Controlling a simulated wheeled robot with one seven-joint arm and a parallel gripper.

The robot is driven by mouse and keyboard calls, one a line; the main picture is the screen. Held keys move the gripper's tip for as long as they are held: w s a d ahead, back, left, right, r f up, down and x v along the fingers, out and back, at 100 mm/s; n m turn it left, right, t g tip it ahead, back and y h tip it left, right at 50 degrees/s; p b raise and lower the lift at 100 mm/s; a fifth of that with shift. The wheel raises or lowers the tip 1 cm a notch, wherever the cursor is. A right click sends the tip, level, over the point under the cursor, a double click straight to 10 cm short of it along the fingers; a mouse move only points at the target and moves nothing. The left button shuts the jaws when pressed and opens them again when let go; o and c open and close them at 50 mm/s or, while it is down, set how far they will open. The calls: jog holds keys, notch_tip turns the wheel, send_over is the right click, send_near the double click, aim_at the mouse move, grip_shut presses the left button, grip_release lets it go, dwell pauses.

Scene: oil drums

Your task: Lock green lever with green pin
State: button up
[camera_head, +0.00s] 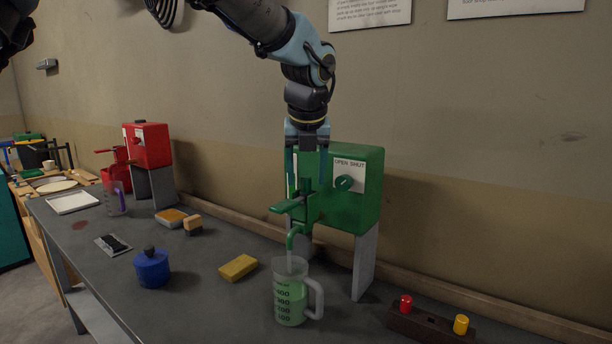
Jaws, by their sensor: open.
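The green drum box (350,200) stands on grey legs at the back of the table. Its green lever (288,205) sticks out at the front left, above the green spout (293,238). My gripper (307,178) points down just above the lever, its fingers apart. A small upright green piece (308,186) shows between the fingers at the lever; it looks like the green pin. I cannot tell how deep it sits or whether a finger touches it. A clear jug (289,295) with green liquid stands under the spout.
A dark rack (430,325) at the front right holds a red pin (405,304) and a yellow pin (461,324). A yellow sponge (238,268) and a blue pot (152,268) lie left of the jug. The red drum box (152,145) stands at the far left.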

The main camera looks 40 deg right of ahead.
jog(key=b+v, duration=0.2)
jog(key=v, duration=0.8)
jog(key=w+a+f+n+y, duration=0.1)
jog(key=w+a+f+n, duration=0.4)
jog(key=a+n, duration=0.25)
jog(key=w+a+f+n+g, duration=0.1)
jog(key=w+a+f+n, duration=0.4)
jog(key=a, duration=0.3)
jog(key=w+a+f+n+y, duration=0.1)
jog(key=w+a+f+n, duration=0.3)
jog(key=a+f+n, duration=0.3)
jog(key=s+a+f+n, duration=0.2)
jog(key=a+f+n, duration=0.1)
jog(key=a+n, duration=0.4)
jog(key=s+a+f+n, duration=0.2)
jog(key=a+f+n, duration=0.2)
jog(key=a+n, duration=0.4)
jog(key=s+a+f+n+g, duration=0.1)
jog(key=a+f+n, duration=0.3)
jog(key=a+n, duration=0.4)
jog(key=shift+s+a+y, duration=0.3)
jog(key=shift+s+a, duration=0.05)
jog(key=shift+s, duration=0.35)
